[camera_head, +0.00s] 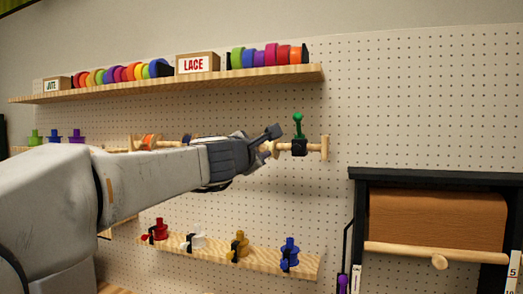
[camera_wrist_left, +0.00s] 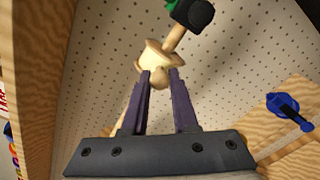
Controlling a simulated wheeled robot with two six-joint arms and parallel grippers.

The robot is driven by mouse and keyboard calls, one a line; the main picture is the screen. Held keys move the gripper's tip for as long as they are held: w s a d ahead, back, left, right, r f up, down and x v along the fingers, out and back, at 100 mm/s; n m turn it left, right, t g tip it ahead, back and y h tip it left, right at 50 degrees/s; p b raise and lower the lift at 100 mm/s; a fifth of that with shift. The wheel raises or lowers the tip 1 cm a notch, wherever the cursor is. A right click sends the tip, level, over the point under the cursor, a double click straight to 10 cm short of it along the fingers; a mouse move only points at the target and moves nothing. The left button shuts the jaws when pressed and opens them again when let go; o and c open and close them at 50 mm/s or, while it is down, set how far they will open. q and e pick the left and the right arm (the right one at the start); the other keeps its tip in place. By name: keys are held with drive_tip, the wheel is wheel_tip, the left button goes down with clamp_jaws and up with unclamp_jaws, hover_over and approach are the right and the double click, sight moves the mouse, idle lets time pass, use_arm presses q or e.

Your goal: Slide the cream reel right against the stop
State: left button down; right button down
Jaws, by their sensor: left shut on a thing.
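The cream reel (camera_wrist_left: 154,62) is on a horizontal wooden rod, held between the purple fingertips of my left gripper (camera_wrist_left: 157,82). In the head view my left gripper (camera_head: 265,150) reaches the rod from the left and hides most of the reel. The stop is a black block (camera_head: 299,147) with a green knob (camera_head: 298,122), on the rod to the right of the gripper. It also shows at the top of the left wrist view (camera_wrist_left: 193,12). A short bare piece of rod (camera_wrist_left: 175,38) shows between reel and stop, so they are apart. My right gripper is not in view.
The rod has a wooden end piece (camera_head: 325,147) right of the stop. An orange reel (camera_head: 149,141) shows behind my arm. An upper shelf (camera_head: 200,81) holds colourful rolls. A lower shelf (camera_head: 215,254) holds several coloured pieces. A black-framed paper roll (camera_head: 437,220) is at the right.

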sight(278, 150)
use_arm(q)
drive_tip(key=shift+s+d, duration=0.3)
drive_tip(key=shift+d, duration=0.7)
drive_tip(key=shift+s+d, duration=0.3)
drive_tip(key=shift+d, duration=0.65)
drive_tip(key=c, duration=0.7)
unclamp_jaws()
drive_tip(key=v, duration=1)
drive_tip(key=shift+s, duration=0.3)
